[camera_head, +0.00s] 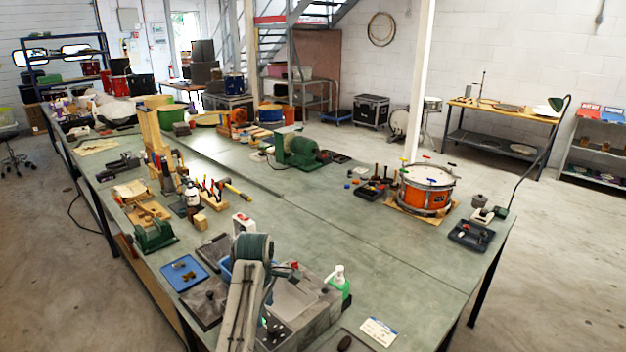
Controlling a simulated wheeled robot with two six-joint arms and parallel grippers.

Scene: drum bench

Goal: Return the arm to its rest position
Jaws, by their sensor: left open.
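My left arm (243,298) rises from the bottom edge, left of centre, with a pale grey link and a dark green rounded joint at its top. It is over the near part of the large green-topped bench (370,262). My left gripper is beyond and beside this link, small and partly hidden; its jaws are open and I see nothing held in them. My right arm and gripper are not in view.
Close by are a blue tray (184,272), a green bottle (338,282), a grey box (300,300) and a white card (379,331). An orange drum (426,190) stands on a wooden board farther right.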

